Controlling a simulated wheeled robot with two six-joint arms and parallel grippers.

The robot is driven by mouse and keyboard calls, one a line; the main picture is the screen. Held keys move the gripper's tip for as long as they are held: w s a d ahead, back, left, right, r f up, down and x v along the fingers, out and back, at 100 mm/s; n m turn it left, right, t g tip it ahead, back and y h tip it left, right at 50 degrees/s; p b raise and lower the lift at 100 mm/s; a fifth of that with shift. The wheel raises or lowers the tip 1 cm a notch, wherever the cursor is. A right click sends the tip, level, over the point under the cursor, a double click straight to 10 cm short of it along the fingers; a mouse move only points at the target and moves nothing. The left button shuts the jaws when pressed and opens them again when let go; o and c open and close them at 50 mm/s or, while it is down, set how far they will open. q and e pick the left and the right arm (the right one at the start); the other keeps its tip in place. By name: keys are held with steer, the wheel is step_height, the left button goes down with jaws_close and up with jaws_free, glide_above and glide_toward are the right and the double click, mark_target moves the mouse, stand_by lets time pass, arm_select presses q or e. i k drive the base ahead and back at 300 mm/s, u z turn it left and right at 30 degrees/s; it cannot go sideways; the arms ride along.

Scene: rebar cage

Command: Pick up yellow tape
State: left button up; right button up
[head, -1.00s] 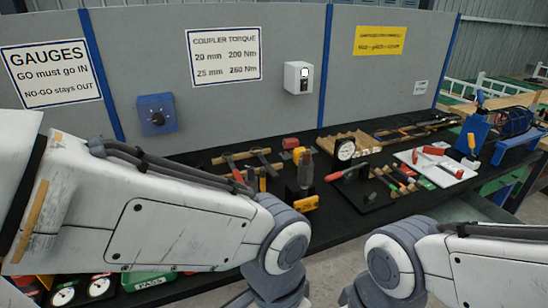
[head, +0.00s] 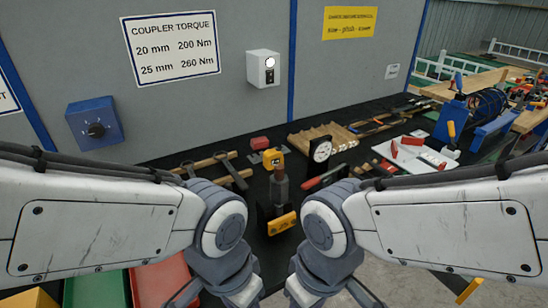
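A small yellow block with a dark mark (head: 272,160), which looks like the yellow tape, is on the black bench behind an upright grey tool. The tool hides part of its lower side. Another yellow piece (head: 282,224) sits at the front of the dark block under that tool; I cannot tell whether it is a separate thing. The fingertips of both grippers are below the picture.
The upright grey tool (head: 280,190) stands in front of the tape. A red block (head: 259,143) and clamps (head: 228,170) lie behind and left. A round dial gauge (head: 321,151) and a red-handled tool (head: 325,178) are to the right. A grey panel (head: 200,115) rises behind.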

mark_target(274, 156)
steer(key=z, duration=1.9)
steer(key=i, duration=1.05)
steer(key=u, duration=3.35)
